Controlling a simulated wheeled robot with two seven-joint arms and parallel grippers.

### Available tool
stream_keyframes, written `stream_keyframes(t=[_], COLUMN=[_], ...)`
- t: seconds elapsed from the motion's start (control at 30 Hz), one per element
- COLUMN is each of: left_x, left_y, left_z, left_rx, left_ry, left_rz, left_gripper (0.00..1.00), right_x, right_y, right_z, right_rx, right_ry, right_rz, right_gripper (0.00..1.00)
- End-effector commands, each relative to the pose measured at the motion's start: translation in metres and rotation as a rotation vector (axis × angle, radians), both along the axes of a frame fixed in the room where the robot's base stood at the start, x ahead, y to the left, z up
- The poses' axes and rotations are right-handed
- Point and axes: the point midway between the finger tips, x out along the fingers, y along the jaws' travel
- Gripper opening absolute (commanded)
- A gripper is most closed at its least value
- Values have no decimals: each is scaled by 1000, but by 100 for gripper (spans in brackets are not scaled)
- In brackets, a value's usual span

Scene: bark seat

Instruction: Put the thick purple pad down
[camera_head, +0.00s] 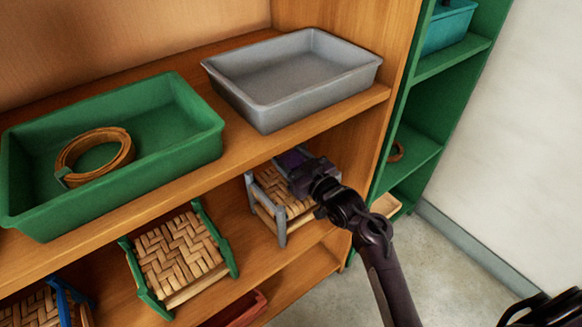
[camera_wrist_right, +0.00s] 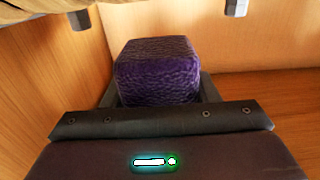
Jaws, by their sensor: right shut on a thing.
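The thick purple pad (camera_head: 291,158) is mostly hidden by my right gripper (camera_head: 302,172) in the head view. It shows clearly in the right wrist view as a wrinkled purple block (camera_wrist_right: 156,70) between the dark fingers. My right gripper is shut on it. The gripper and pad are over the back part of a small seat (camera_head: 275,187) with a woven bark top and grey frame, on the lower shelf. I cannot tell whether the pad touches the seat.
Above are a grey tray (camera_head: 310,103), empty, and a green tray (camera_head: 170,150) holding a coiled brown strap (camera_head: 95,155). A green-framed woven seat (camera_head: 180,255) stands to the left on the lower shelf. A green shelf unit (camera_head: 415,150) is at right.

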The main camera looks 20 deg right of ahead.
Motion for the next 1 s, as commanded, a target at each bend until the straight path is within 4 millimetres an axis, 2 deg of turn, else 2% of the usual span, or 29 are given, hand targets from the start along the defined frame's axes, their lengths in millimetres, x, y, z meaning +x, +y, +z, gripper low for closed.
stream_keyframes(t=[0.03, 0.13, 0.53, 0.57, 0.7, 1.0], left_x=[0, 3, 5, 5, 6, 5], left_y=[-2, -6, -8, -8, -8, -9], left_z=[-4, -5, -5, -4, -3, -2], left_rx=[-5, -17, -22, -24, -25, -25], left_ry=[-9, -32, -45, -46, -49, -49], left_rz=[-5, -12, -15, -15, -15, -15], left_gripper=[36, 36, 36, 36, 36, 36], right_x=[0, 0, 0, 0, 0, 0], right_y=[0, 0, 0, 0, 0, 0], right_z=[-11, -24, -29, -29, -28, -27], right_rx=[1, 1, 0, 0, 0, 0], right_ry=[3, 3, 0, 0, 0, 0], right_rz=[0, 0, 0, 0, 0, 0], right_gripper=[33, 33, 33, 56, 75, 76])
